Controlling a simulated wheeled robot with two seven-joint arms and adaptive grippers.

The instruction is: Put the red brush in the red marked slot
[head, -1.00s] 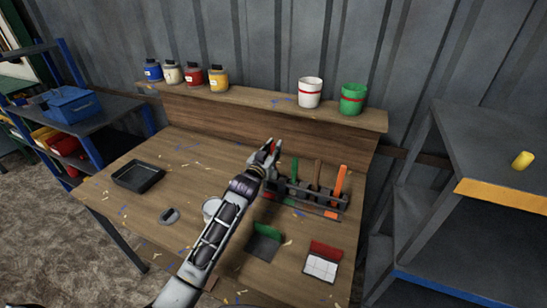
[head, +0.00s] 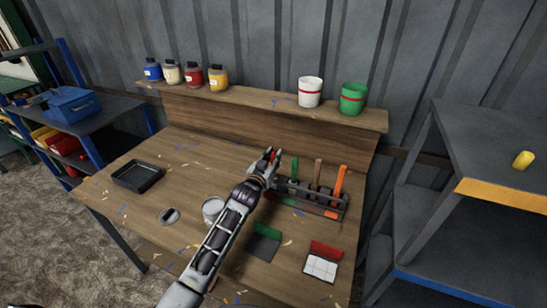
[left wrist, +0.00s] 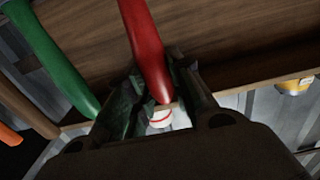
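The red brush (left wrist: 148,45) shows as a red handle in the left wrist view, running between my fingers with its end towards my palm. My left gripper (head: 274,156) is at the left end of the dark brush rack (head: 312,197); its fingers lie close on both sides of the handle and look shut on it. A bit of red shows between the fingertips in the head view. The brush's lower end and the rack's left end are hidden behind my gripper. I cannot make out the red marked slot. My right gripper is not in view.
Green (head: 294,170), brown (head: 317,174) and orange (head: 339,181) handles stand upright in the rack, right of my gripper. A grey can (head: 212,208) is beside my forearm. Green (head: 266,232) and red (head: 326,251) painted panels lie in front. A black tray (head: 137,177) is at left.

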